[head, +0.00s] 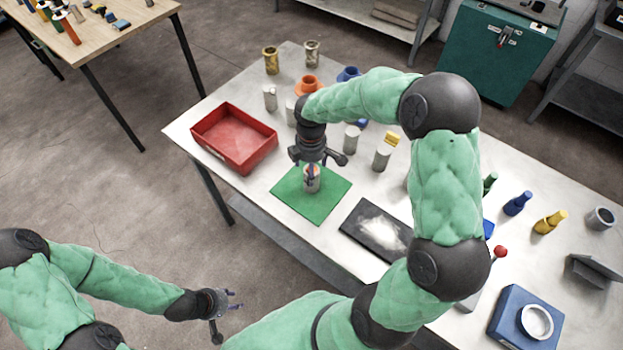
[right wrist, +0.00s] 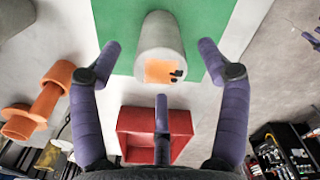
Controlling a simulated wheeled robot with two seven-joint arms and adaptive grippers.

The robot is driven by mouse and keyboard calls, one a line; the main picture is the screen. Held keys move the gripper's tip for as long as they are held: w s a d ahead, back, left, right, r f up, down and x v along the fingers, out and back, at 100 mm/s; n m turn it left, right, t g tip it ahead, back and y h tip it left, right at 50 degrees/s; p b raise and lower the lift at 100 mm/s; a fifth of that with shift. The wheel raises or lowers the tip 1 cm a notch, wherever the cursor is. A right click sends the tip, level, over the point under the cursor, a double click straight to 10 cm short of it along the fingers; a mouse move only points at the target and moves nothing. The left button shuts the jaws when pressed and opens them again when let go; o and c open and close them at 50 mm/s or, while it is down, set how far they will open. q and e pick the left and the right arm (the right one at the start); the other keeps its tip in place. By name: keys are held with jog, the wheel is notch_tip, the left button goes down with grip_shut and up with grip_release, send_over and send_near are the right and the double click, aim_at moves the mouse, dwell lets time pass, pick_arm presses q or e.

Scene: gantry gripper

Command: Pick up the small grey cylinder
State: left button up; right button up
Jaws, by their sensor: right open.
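A small grey cylinder (head: 312,182) with an orange patch stands on a green mat (head: 335,187) near the table's front edge. In the right wrist view the grey cylinder (right wrist: 160,38) shows its orange patch and dark marks, with the green mat (right wrist: 115,25) around it. My right gripper (head: 314,168) is above the mat at the cylinder. In the right wrist view its purple fingers (right wrist: 160,62) are spread, the cylinder lying between and beyond the tips. I cannot tell whether they touch. My left gripper (head: 232,303) is open and empty over the floor, away from the table.
A red tray (head: 235,162) stands left of the mat. A black plate with white powder (head: 376,232) lies to its right. Several other grey cylinders (head: 381,158) stand behind, near an orange spool (head: 306,85). Bottles (head: 517,204) and a blue block (head: 505,325) are at the right.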

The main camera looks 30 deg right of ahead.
notch_tip(320, 180, down, 5)
jog(key=shift+r+b, duration=0.1)
jog(key=shift+b, duration=0.3)
jog(key=shift+s, duration=0.1)
jog(key=c, duration=1.4)
jog(key=shift+r, duration=0.1)
grip_shut()
jog(key=shift+r, duration=0.1)
